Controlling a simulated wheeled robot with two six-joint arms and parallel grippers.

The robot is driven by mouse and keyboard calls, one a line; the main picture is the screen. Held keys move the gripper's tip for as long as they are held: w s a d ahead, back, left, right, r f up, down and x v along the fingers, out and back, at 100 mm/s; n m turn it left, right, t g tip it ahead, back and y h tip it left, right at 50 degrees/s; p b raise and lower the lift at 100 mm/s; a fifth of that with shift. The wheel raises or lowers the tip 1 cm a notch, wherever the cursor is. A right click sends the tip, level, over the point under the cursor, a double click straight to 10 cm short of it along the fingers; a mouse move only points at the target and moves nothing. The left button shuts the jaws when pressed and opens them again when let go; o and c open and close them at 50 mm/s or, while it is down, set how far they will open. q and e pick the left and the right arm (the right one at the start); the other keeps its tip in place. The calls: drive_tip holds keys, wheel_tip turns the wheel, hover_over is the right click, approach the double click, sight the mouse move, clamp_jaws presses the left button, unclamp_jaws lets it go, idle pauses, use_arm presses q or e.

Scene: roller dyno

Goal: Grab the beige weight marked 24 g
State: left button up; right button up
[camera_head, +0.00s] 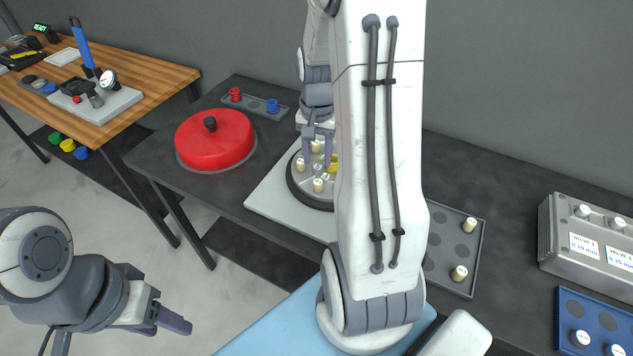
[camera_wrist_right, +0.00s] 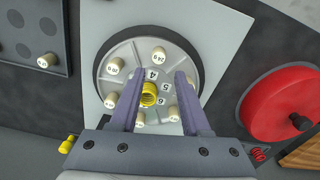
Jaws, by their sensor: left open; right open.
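Several beige weights stand on a round grey plate (camera_wrist_right: 131,53), among them one at the top (camera_wrist_right: 158,53), one at the upper left (camera_wrist_right: 113,65) and one at the lower right (camera_wrist_right: 173,113). Their labels are too small to read surely, so I cannot tell which is marked 24 g. My right gripper (camera_wrist_right: 157,78) is open above the plate, with a yellow threaded part (camera_wrist_right: 149,94) seen between its fingers. In the head view the right gripper (camera_head: 318,160) is partly hidden by my arm. My left gripper (camera_head: 172,320) is open and empty, away from the table over the floor.
A grey tray (camera_head: 447,245) holds two beige weights (camera_head: 469,224) (camera_head: 459,272). A red lid (camera_head: 214,140) stands left of the plate. A grey valve box (camera_head: 590,240) and a blue tray (camera_head: 600,312) are at the right. My arm hides the table's middle.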

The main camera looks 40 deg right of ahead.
sight(318, 182)
wheel_tip(318, 182, down, 4)
drive_tip(key=shift+r, duration=0.25)
drive_tip(key=shift+s+a+f+p, duration=0.1)
drive_tip(key=shift+f+p, duration=0.25)
drive_tip(key=shift+f, duration=0.25)
wheel_tip(318, 182, down, 4)
drive_tip(key=shift+f+p, duration=0.15)
drive_tip(key=shift+p, duration=0.3)
drive_tip(key=shift+c, duration=0.4)
clamp_jaws()
